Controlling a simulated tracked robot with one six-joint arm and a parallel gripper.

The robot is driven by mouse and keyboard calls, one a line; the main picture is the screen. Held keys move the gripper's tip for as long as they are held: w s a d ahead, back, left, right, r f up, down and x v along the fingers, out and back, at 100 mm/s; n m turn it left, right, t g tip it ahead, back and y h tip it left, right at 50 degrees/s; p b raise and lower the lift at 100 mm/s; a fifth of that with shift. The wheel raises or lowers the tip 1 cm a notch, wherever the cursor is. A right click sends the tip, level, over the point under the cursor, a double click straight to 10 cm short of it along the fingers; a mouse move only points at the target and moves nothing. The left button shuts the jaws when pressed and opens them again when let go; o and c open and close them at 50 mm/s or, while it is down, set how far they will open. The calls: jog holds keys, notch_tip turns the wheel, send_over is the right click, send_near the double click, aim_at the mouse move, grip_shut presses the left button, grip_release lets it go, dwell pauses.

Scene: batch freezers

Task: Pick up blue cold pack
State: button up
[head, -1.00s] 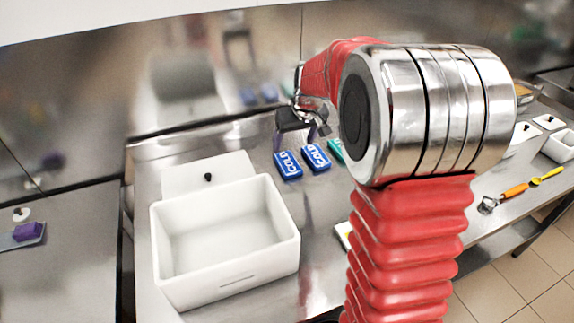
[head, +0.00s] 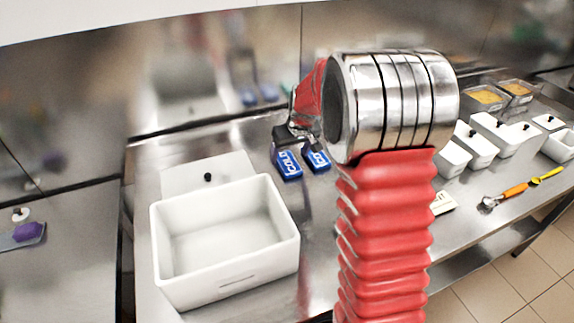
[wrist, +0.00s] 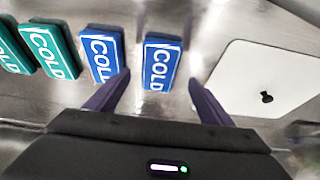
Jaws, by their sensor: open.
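Two blue cold packs with white lettering lie on the steel counter. In the head view one blue cold pack (head: 287,165) is on the left and another blue cold pack (head: 316,160) is just right of it. In the wrist view one blue pack (wrist: 161,65) lies ahead, between the lines of my two dark fingers. The other blue pack (wrist: 101,54) is left of it, close to the left fingertip. My gripper (wrist: 158,88) is open and empty. In the head view my gripper (head: 296,145) is over the far side of the packs, partly hidden by my arm.
Two green cold packs (wrist: 48,52) lie left of the blue ones in the wrist view. A white lid (head: 207,177) with a black knob and an open white bin (head: 225,240) stand nearby. White containers (head: 480,147) and an orange-handled tool (head: 515,190) are at right.

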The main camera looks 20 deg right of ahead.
aim_at(288, 161)
jog(key=shift+x, duration=2.4)
jog(key=shift+c, duration=0.6)
jog(key=shift+d, duration=0.1)
jog(key=c, duration=1.2)
jog(key=shift+c, duration=0.2)
jog(key=shift+r, duration=0.15)
notch_tip(288, 161, up, 10)
